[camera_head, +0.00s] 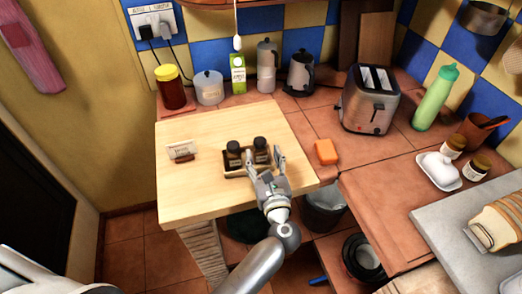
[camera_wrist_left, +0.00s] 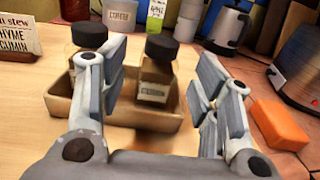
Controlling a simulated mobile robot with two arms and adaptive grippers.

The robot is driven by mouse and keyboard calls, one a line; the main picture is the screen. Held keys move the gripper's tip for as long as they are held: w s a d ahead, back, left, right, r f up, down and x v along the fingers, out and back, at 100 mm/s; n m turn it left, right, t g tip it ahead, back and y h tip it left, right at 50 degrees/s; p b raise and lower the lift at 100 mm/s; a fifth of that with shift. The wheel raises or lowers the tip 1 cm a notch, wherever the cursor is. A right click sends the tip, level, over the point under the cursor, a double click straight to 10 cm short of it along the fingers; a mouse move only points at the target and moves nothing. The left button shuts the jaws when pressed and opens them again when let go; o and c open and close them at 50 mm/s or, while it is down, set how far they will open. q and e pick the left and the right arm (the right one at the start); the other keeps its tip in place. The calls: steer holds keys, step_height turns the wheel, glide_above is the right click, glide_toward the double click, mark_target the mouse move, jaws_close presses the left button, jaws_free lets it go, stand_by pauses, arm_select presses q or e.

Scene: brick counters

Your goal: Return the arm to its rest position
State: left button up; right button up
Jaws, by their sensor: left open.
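My left gripper (camera_head: 263,168) is low over the light wooden board (camera_head: 190,205), at the near side of a small brown tray (camera_head: 236,172). Two dark-capped jars stand in the tray: a left jar (camera_head: 234,151) and a right jar (camera_head: 260,147). In the left wrist view my left gripper (camera_wrist_left: 155,85) has its fingers wide apart. The right jar (camera_wrist_left: 155,75) shows upright between them with clear gaps on both sides. The left jar (camera_wrist_left: 88,40) is partly hidden behind the left finger. My right gripper is not in view.
A small label card (camera_head: 182,151) stands on the board's left part. An orange block (camera_head: 326,151) lies right of the board. A toaster (camera_head: 370,100), green bottle (camera_head: 435,98) and white butter dish (camera_head: 438,171) stand further right. Canisters and a kettle (camera_head: 299,73) line the back wall.

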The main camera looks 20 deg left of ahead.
arm_select(q)
steer(key=shift+v, duration=1.15)
